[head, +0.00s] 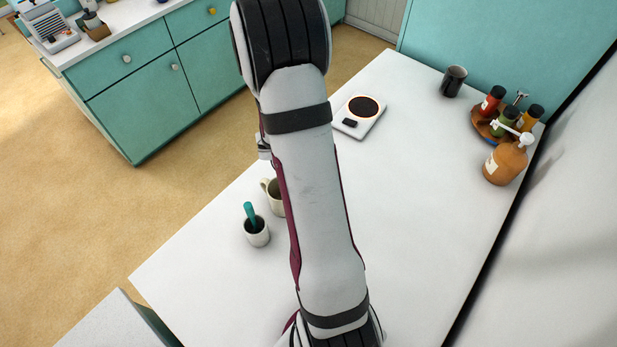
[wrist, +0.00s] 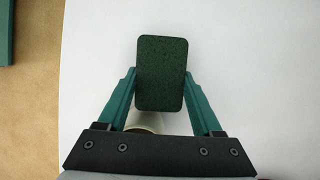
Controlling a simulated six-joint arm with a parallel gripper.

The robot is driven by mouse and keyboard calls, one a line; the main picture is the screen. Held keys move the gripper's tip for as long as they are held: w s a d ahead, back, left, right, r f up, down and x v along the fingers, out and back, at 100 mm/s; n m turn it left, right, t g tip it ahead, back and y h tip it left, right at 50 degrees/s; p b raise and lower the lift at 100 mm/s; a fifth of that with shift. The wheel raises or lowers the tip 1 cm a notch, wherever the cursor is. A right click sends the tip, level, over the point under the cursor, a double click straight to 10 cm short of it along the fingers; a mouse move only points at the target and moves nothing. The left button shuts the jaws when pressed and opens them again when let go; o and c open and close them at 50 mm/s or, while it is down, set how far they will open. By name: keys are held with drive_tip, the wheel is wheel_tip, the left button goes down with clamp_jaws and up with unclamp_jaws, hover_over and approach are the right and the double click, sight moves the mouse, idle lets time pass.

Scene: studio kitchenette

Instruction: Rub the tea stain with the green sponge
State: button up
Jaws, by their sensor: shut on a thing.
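My gripper (wrist: 160,76) is shut on the green sponge (wrist: 160,90), a dark green block with rounded corners, in the wrist view. One teal finger presses each side of it. The sponge is over the white worktop (wrist: 250,70); how high it is I cannot tell. In the head view my arm covers the middle of the picture, and the sponge is not in sight there. The tea stain shows in neither view; it may be hidden behind my arm or the sponge.
A cream mug (head: 274,197) stands partly behind my arm, with a white cup (head: 257,233) holding a teal-handled tool beside it. A scale (head: 359,117), a dark mug (head: 453,81), a brown bottle (head: 505,163) and a bottle tray (head: 479,125) stand farther back.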

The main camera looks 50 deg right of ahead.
drive_tip(key=shift+r, duration=2.7)
drive_tip(key=shift+r, duration=0.1)
drive_tip(key=w+a+r+m+g+y, duration=0.1)
drive_tip(key=w+a+r+m+g, duration=0.2)
drive_tip(key=w+r+m, duration=0.45)
drive_tip(key=a+r+m+y, duration=0.1)
drive_tip(key=a+r+m, duration=0.2)
drive_tip(key=a, duration=0.4)
drive_tip(key=a+r+m+g+y, duration=0.1)
drive_tip(key=a+r+m, duration=0.3)
drive_tip(key=a, duration=0.4)
drive_tip(key=a+r+m+y, duration=0.1)
drive_tip(key=a+r+m, duration=0.3)
drive_tip(key=a, duration=0.3)
drive_tip(key=shift+w+a+r+g+y, duration=0.15)
drive_tip(key=shift+w+r+g+y, duration=0.25)
drive_tip(key=shift+r, duration=0.45)
drive_tip(key=shift+m, duration=0.25)
